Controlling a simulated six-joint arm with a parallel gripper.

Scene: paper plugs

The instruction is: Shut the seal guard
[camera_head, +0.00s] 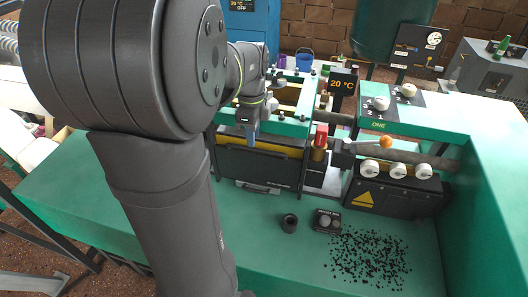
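A green-framed machine (296,127) stands on the green bench at the centre. On its front is a wide black panel (230,163) with a yellow strip along its top and a grey handle (258,187) low down. This panel looks like the seal guard, but no readable label confirms it. My gripper (252,138) points down at the panel's upper edge, above the handle, with blue at its tip. It is too small to tell whether its fingers are apart or whether it touches the panel. My arm hides the machine's left side.
A red-topped block (321,134) stands right of the panel. Further right are an orange-knobbed lever (385,142) and a black box with white knobs (396,172). A dark cup (289,222), a small black block (327,220) and scattered black bits (370,258) lie in front.

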